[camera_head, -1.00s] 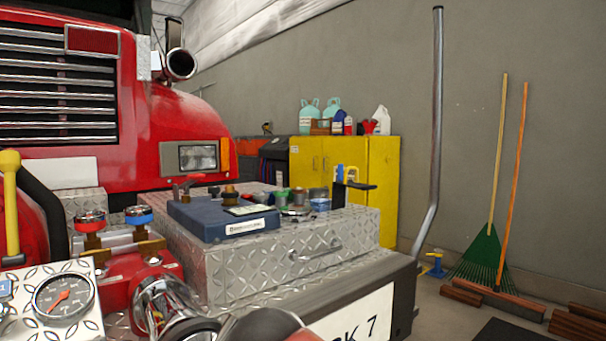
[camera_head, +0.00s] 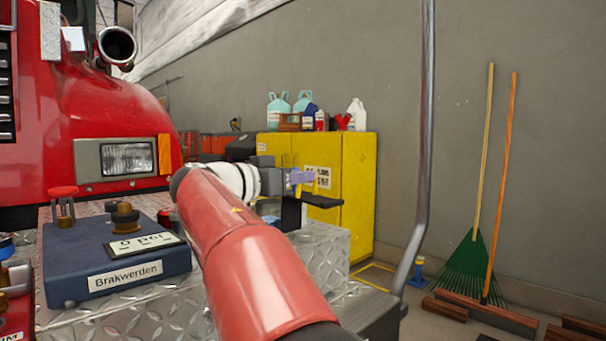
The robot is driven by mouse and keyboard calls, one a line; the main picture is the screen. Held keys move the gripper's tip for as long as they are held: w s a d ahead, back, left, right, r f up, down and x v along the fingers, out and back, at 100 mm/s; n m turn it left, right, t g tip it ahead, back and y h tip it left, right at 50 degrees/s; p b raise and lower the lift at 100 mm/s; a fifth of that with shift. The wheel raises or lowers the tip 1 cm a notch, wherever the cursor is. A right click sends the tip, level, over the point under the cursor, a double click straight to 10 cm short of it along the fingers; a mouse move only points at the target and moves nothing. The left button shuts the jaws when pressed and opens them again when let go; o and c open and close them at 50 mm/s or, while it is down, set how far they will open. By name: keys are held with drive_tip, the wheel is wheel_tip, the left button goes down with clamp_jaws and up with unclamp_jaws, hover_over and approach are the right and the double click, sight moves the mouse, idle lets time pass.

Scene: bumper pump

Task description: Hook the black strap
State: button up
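My red and white arm reaches in from the bottom middle of the head view. My gripper (camera_head: 288,181) is at its far end, small and partly hidden behind the wrist. I cannot tell whether its fingers are open or shut. A small lavender piece shows at its tip. A flat black piece (camera_head: 322,201), possibly the black strap, sticks out to the right just below and beyond the gripper tip, above the right end of the diamond-plate bumper box (camera_head: 325,242). I cannot tell if the gripper touches it. No hook is clearly visible.
A blue box (camera_head: 75,262) labelled "Brakwerden" sits on the bumper at left. The red truck (camera_head: 110,110) stands behind. A yellow cabinet (camera_head: 357,180) with jugs on top is beyond. A grey pipe (camera_head: 425,130) rises at right, with a green rake (camera_head: 476,265) by the wall.

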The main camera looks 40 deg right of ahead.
drive_tip(key=shift+w+d, duration=0.1)
drive_tip(key=shift+d, duration=1.15)
clamp_jaws()
